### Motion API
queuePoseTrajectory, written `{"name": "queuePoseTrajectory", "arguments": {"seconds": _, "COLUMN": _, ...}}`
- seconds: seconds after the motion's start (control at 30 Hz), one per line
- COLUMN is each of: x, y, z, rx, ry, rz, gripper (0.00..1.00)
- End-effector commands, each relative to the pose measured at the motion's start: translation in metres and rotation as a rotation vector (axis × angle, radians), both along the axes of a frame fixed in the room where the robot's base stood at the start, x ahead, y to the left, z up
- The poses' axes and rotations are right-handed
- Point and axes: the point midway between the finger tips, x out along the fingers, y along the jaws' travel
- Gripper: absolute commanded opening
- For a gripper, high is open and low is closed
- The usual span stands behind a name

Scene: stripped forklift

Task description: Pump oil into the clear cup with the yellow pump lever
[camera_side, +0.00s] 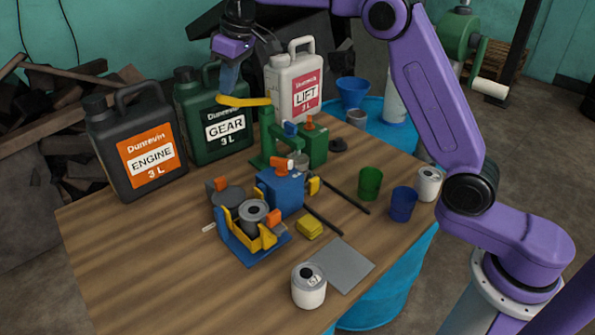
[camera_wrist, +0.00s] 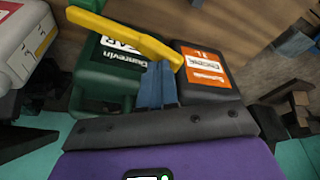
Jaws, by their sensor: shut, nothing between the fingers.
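The yellow pump lever (camera_side: 244,101) sits on top of the green pump (camera_side: 268,135) at the back middle of the table. It also shows in the wrist view (camera_wrist: 130,35), running from upper left to my fingertips. My gripper (camera_side: 222,93) is shut and empty, pointing down at the lever's free left end. In the wrist view, the blue fingertips (camera_wrist: 160,68) are at that end; I cannot tell whether they touch it. I cannot make out the clear cup for certain; a small greyish vessel (camera_side: 301,162) stands by the pump's front.
The black ENGINE jug (camera_side: 135,150), green GEAR jug (camera_side: 205,140) and white LIFT jug (camera_side: 290,85) stand along the back. A blue-yellow fixture (camera_side: 250,235), green cup (camera_side: 370,183), blue cup (camera_side: 403,204) and white can (camera_side: 309,287) stand forward. The table's front left is clear.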

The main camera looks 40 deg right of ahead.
Motion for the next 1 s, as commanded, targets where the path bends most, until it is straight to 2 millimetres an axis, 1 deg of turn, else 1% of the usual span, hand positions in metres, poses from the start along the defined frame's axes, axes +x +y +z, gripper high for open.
{"name": "queuePoseTrajectory", "arguments": {"seconds": 0.1, "x": -0.001, "y": 0.000, "z": -0.007, "rx": 0.000, "ry": 0.002, "rz": 0.000, "gripper": 0.00}}
{"name": "queuePoseTrajectory", "arguments": {"seconds": 0.27, "x": 0.000, "y": 0.000, "z": -0.008, "rx": 0.000, "ry": 0.001, "rz": 0.000, "gripper": 0.00}}
{"name": "queuePoseTrajectory", "arguments": {"seconds": 1.0, "x": 0.000, "y": -0.001, "z": -0.037, "rx": -0.001, "ry": 0.003, "rz": 0.000, "gripper": 0.00}}
